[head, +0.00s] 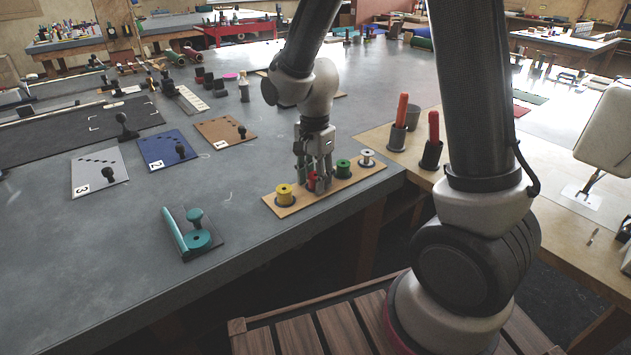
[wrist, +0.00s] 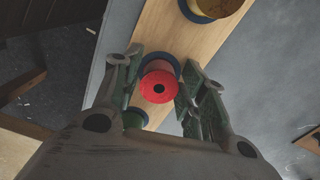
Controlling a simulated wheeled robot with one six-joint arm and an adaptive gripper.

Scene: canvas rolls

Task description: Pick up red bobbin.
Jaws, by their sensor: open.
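The red bobbin (wrist: 159,88) stands on a wooden strip (wrist: 150,40) in the wrist view, in a dark blue ring. My gripper (wrist: 160,85) is open, with one finger on each side of the bobbin; I cannot tell whether either finger touches it. In the head view the red bobbin (head: 312,181) is partly hidden behind the fingers of my gripper (head: 315,178), which points down over the wooden strip (head: 318,199).
On the same strip, a yellow bobbin (head: 284,194) stands to the left, and a green bobbin (head: 343,168) and a white bobbin (head: 367,157) to the right. A teal device (head: 196,238) lies on the grey table. Numbered boards (head: 167,150) lie further back.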

